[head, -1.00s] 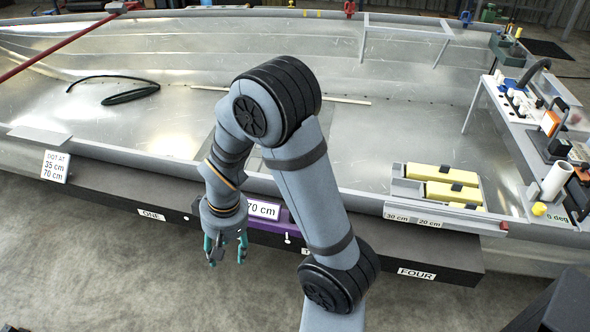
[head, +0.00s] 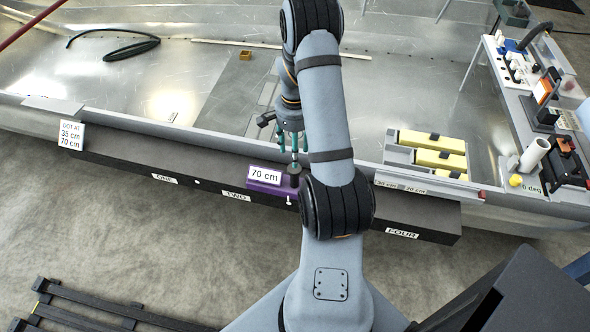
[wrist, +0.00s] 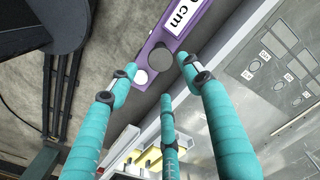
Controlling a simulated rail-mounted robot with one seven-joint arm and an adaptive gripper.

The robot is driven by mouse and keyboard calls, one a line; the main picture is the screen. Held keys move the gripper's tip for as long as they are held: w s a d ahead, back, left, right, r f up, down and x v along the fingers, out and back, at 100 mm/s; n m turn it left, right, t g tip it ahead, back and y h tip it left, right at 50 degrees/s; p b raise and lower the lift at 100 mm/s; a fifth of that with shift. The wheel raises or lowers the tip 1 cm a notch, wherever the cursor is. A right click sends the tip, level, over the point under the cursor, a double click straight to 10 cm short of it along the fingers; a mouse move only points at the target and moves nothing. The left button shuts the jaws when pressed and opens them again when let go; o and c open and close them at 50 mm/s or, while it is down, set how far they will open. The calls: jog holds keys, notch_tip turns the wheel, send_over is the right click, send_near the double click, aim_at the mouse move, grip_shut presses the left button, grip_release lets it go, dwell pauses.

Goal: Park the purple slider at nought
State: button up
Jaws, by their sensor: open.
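The purple slider (head: 262,187) sits on the dark rail (head: 213,178) along the near edge of the hull, between the signs TWO and FOUR. It carries a white 70 cm label and a dark round knob (head: 294,170). In the wrist view the purple slider (wrist: 158,43) shows its grey knob top (wrist: 162,61) and a white round spot beside it. My gripper (head: 293,158) is above the knob, its teal fingers pointing down. In the wrist view the fingers (wrist: 160,85) are spread, with the knob beyond the tips. Contact cannot be told.
A sign reading "GOT AT 35 cm 70 cm" (head: 71,135) stands at the rail's left end. A tray of yellow blocks (head: 432,150) is right of the slider. A bench with tools (head: 520,100) stands at far right. The rail left of the slider looks clear.

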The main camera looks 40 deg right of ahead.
aim_at(294, 171)
notch_tip(294, 171, down, 10)
dwell(0.4)
jog(key=shift+c, duration=1.4)
grip_shut()
